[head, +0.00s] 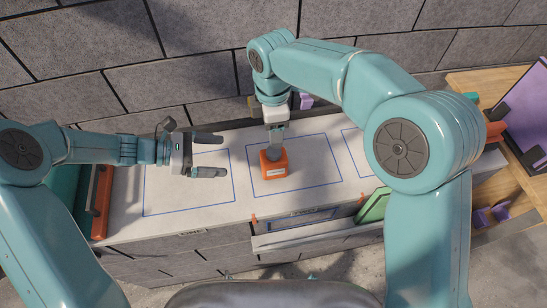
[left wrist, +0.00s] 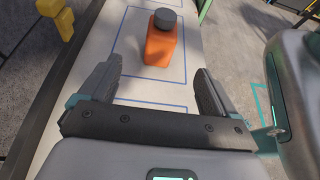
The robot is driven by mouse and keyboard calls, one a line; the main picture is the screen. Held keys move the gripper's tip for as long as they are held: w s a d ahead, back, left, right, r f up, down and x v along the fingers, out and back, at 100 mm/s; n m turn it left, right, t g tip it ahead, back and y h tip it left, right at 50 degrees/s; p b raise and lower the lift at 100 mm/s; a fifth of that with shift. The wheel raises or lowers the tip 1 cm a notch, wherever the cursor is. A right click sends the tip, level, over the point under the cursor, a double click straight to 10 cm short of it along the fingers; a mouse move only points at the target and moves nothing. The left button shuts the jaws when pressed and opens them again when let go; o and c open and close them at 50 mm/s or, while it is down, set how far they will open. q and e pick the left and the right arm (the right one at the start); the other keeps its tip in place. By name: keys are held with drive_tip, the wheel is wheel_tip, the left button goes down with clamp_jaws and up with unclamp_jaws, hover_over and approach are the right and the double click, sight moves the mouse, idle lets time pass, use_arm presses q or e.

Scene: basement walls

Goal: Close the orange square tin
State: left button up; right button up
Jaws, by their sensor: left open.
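The orange square tin (head: 275,166) stands upright on the white worktop, inside the middle blue outline. In the left wrist view the orange tin (left wrist: 160,47) has a round dark grey cap (left wrist: 165,19) on top; whether it is fully seated cannot be told. My left gripper (head: 208,156) is open and empty, to the left of the tin and apart from it, with its fingers pointing toward it.
An open drawer with a green item (head: 373,206) juts out at the front. A purple panel (head: 522,112) stands on a wooden table at the right. A long orange object (head: 101,200) lies at the worktop's left end. A grey block wall rises behind. The left outlined area is mostly clear.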

sight(274, 159)
drive_tip(key=shift+s+d+r, duration=0.1)
drive_tip(key=shift+s+d, duration=0.1)
drive_tip(key=shift+w+a, duration=0.1)
drive_tip(key=shift+a, duration=0.05)
use_arm(q)
drive_tip(key=x, duration=1.5)
drive_tip(key=shift+s+d+f, duration=0.15)
drive_tip(key=shift+d, duration=0.15)
drive_tip(key=shift+d+f, duration=0.1)
drive_tip(key=shift+d, duration=0.25)
